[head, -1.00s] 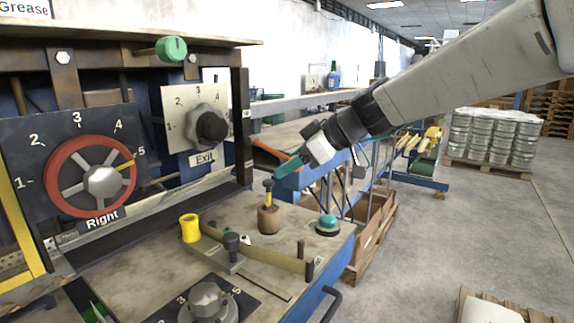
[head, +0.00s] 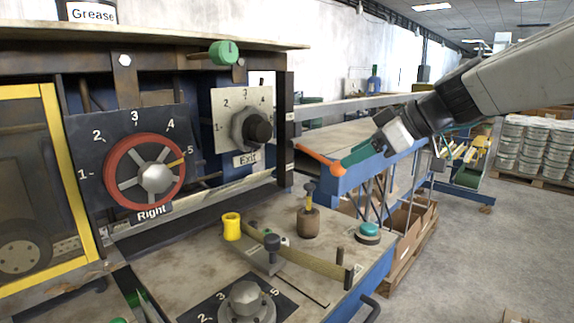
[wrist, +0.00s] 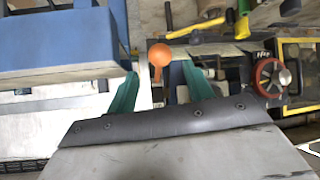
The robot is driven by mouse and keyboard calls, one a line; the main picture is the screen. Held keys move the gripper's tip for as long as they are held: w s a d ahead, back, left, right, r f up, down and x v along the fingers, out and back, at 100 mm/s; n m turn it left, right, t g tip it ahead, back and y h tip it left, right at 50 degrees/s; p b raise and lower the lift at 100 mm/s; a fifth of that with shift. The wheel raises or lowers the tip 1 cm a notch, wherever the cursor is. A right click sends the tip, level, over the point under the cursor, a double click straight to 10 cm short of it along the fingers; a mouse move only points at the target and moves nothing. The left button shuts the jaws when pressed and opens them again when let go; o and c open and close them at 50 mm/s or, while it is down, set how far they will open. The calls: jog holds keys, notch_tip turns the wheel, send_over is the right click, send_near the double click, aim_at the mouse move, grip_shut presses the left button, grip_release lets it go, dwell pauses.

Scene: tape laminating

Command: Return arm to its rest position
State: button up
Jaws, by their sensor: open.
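My gripper (head: 362,154), with green fingers, is open above the far right of the machine's bench (head: 190,265). In the head view an orange lever (head: 318,160) ends just left of the fingertips. In the wrist view the lever's round orange end (wrist: 159,56) shows between the two open fingers (wrist: 160,88); I cannot tell whether they touch it. My arm reaches in from the upper right.
The red wheel dial (head: 145,172) and Exit dial (head: 250,130) are at left. Stacked cans (head: 530,148) are at right. Open floor (head: 460,270) lies right of the machine.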

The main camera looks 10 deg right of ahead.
jog(key=s+f+m, duration=0.1)
jog(key=s+f+m+g, duration=0.1)
jog(key=f+m, duration=0.1)
jog(key=s+f+m+g+h, duration=0.1)
jog(key=s+f, duration=0.1)
jog(key=shift+s+d+m, duration=0.1)
jog(key=shift+d+m, duration=0.25)
jog(key=shift+m, duration=0.05)
jog(key=s+d+f+m+g+h, duration=0.1)
jog(key=s+f+m+h, duration=0.2)
jog(key=s, duration=0.8)
jog(key=s+d+f+m+g+h, duration=0.2)
jog(key=s+f, duration=0.5)
jog(key=s, duration=0.4)
jog(key=shift+d+f+m+g+h, duration=0.15)
jog(key=shift+f+m+g+h, duration=0.25)
jog(key=shift+h, duration=0.5)
jog(key=shift+r, duration=0.15)
